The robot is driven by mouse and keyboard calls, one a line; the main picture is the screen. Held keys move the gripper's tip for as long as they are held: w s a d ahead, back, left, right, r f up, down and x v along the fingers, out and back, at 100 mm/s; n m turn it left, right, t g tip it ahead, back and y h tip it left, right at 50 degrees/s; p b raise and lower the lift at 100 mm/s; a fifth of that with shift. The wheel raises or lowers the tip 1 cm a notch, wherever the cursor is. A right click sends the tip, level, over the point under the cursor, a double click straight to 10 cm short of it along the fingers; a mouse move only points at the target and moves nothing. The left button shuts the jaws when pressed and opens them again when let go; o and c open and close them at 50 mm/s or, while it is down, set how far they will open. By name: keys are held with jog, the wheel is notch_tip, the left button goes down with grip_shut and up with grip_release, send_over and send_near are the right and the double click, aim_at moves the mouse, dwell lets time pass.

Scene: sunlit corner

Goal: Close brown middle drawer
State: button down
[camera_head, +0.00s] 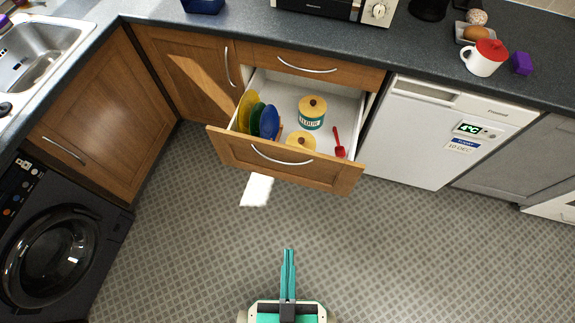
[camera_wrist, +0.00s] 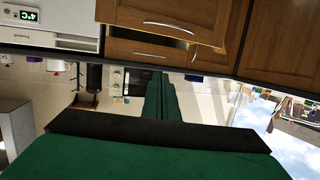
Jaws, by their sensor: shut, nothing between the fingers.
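The brown middle drawer (camera_head: 230,151) is pulled out from the counter unit in the head view, below a shut top drawer (camera_head: 345,74). Its front has a curved metal handle (camera_head: 282,160). Inside are yellow, green and blue plates (camera_head: 269,122), a flour canister (camera_head: 312,112), a second yellow-lidded canister (camera_head: 301,140) and a red utensil (camera_head: 339,146). My gripper (camera_head: 288,252) is shut and empty, above the floor in front of the drawer and apart from it. In the wrist view, which looks upside down, my gripper (camera_wrist: 161,84) is shut and a wooden drawer front (camera_wrist: 165,18) shows at the top.
A white fridge (camera_head: 425,135) stands right of the drawer. A wooden corner cupboard (camera_head: 105,115) and a black washing machine (camera_head: 55,235) are at left. A white patch lies on the floor below the drawer front. The floor between gripper and drawer is clear.

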jog(key=m+t+h, duration=0.2)
jog(key=m+h, duration=0.3)
jog(key=m, duration=1.6)
send_near(246, 142)
jog(key=x, duration=0.5)
jog(key=shift+w+f, duration=0.15)
jog(key=shift+w, duration=0.05)
jog(key=shift+w+d, duration=0.3)
jog(key=shift+w, duration=0.15)
jog(key=shift+a, duration=0.1)
